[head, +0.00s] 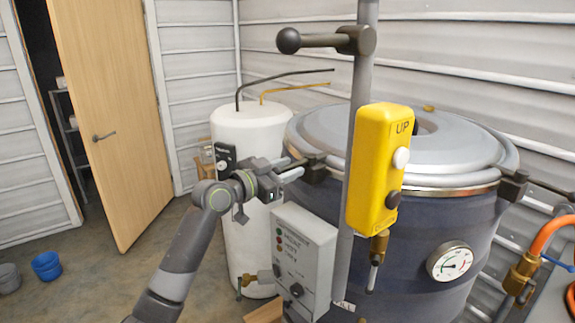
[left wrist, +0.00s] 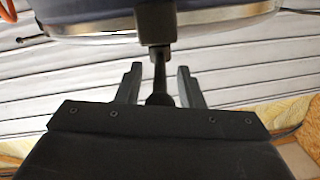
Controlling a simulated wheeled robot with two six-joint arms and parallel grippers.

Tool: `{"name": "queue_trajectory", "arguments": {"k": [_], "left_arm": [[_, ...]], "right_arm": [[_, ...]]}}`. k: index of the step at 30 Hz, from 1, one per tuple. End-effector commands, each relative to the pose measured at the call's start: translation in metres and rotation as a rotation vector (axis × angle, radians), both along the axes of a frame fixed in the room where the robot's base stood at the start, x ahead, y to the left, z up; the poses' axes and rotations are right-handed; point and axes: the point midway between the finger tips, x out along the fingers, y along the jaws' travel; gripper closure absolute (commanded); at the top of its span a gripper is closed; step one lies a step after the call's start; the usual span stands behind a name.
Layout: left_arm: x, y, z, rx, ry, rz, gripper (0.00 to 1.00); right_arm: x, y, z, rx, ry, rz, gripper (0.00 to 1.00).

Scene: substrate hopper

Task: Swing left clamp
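The left clamp (head: 316,170) is a dark block on the rim of the dark blue hopper (head: 420,240), left of the grey post. In the left wrist view the clamp's block (left wrist: 158,32) has a thin dark rod with a thicker grip (left wrist: 159,98) pointing towards my palm. My left gripper (head: 296,168) is at this clamp. Its two fingers (left wrist: 158,78) stand on either side of the rod, with a visible gap on each side. The right clamp (head: 513,186) is on the opposite side of the rim. My right gripper is not in view.
A grey post (head: 357,90) with a yellow UP button box (head: 378,165) stands in front of the hopper. A grey control box (head: 303,255) is below my left gripper. A white tank (head: 240,140) stands behind. The floor at left is mostly clear, with small buckets (head: 46,265).

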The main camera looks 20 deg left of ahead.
Motion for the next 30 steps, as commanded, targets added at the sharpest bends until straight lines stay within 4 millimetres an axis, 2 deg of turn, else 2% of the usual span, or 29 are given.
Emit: {"name": "queue_trajectory", "arguments": {"k": [10,18,30], "left_arm": [[0.0025,-0.0016,-0.0007,0.000,0.000,0.000,0.67],[0.0023,-0.0014,-0.0006,0.001,0.001,0.000,1.00],[0.0040,-0.0002,-0.0007,0.001,0.001,0.015,1.00]], "right_arm": [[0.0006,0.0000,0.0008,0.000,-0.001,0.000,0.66],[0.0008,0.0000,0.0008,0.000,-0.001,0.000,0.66],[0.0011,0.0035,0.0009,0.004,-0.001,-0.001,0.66]]}}
